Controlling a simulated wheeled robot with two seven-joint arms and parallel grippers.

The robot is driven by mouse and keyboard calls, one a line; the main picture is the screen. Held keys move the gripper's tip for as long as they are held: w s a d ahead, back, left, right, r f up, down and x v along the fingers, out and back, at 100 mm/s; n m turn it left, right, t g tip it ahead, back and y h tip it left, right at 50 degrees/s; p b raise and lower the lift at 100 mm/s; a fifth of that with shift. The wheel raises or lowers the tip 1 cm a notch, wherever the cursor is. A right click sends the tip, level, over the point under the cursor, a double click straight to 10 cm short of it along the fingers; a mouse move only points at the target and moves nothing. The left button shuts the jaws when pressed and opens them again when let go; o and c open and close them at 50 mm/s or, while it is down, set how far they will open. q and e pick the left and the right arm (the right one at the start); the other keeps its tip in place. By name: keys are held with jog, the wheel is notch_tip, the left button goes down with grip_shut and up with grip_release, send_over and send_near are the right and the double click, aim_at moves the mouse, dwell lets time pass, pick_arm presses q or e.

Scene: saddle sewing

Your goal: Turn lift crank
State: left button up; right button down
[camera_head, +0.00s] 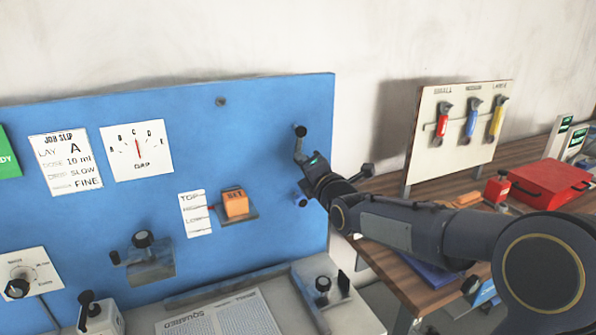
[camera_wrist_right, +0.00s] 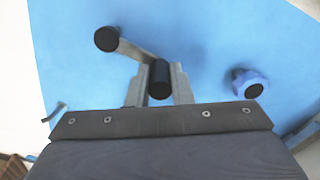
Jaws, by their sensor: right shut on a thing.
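The crank (camera_head: 299,146) is on the right part of the blue panel, with a grey arm and a black end knob at its top. In the right wrist view the crank's grey arm (camera_wrist_right: 136,51) slants from a black knob at upper left to a black cylindrical grip (camera_wrist_right: 159,79). My right gripper (camera_head: 310,172) is at the crank's lower end; in the wrist view its two fingers (camera_wrist_right: 160,92) are shut around that black grip. My left gripper is out of view.
A blue knob (camera_head: 300,199) sits just below the crank; it also shows in the wrist view (camera_wrist_right: 250,83). A tool board (camera_head: 460,135) and red case (camera_head: 550,184) stand on the wooden table to the right. Black-knobbed fixtures (camera_head: 142,240) project from the panel's lower part.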

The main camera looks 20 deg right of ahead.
jog(key=d+r+n+b, duration=0.2)
jog(key=d+n+b, duration=0.4)
jog(key=n, duration=0.6)
jog(key=shift+d+r, duration=0.2)
jog(key=shift+r, duration=0.1)
jog(key=shift+w+n, duration=0.1)
jog(key=shift+n, duration=0.2)
jog(key=c, duration=1.3)
grip_release()
